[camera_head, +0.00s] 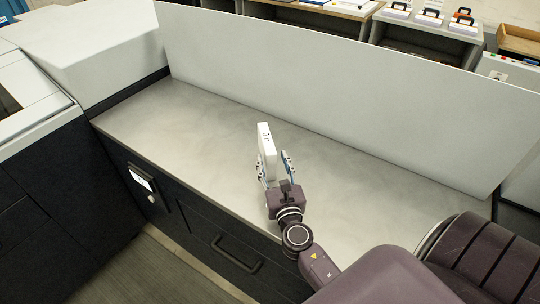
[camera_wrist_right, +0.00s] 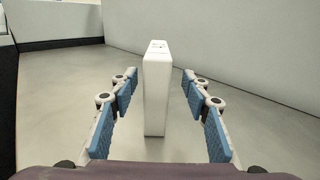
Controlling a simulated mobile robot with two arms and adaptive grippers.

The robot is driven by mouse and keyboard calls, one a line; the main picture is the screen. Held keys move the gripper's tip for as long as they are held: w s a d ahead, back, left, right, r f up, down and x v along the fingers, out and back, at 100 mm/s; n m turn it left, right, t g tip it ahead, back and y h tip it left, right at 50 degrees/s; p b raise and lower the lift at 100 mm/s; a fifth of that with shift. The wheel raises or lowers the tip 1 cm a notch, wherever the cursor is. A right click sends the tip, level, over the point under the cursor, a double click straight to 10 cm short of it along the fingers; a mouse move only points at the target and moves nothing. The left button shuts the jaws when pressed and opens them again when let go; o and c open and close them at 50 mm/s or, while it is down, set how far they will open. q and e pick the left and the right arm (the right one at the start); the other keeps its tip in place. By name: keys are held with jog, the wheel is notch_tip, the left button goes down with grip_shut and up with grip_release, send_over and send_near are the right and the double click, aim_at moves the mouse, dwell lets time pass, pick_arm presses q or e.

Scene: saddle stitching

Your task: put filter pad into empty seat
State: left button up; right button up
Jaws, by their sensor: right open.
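A white upright block, which looks like the filter pad (camera_head: 267,143), stands on the grey counter (camera_head: 190,115). In the right wrist view the pad (camera_wrist_right: 157,95) is upright, narrow side toward me, with small dark marks on top. My right gripper (camera_head: 275,170) is open, its blue-padded fingers pointing at the pad from the near side. In the wrist view the fingers lie left and right of the pad, with a visible gap on both sides. I cannot make out an empty seat in either view. My left gripper is not in view.
A tall pale panel (camera_head: 350,85) runs along the back of the counter. A white machine housing (camera_head: 95,45) bounds the left end. A dark cabinet front with a handle (camera_head: 236,256) is below. The counter is bare around the pad. Shelves with small cases (camera_head: 430,17) stand behind the panel.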

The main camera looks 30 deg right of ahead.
aim_at(267, 144)
jog(key=x, duration=0.2)
jog(key=p+x, duration=0.1)
jog(key=x, duration=0.3)
jog(key=shift+w+a+r, duration=0.1)
jog(key=shift+w+r, duration=0.15)
jog(key=shift+r, duration=0.05)
jog(key=shift+w+f, duration=0.15)
jog(key=shift+w, duration=0.25)
grip_shut()
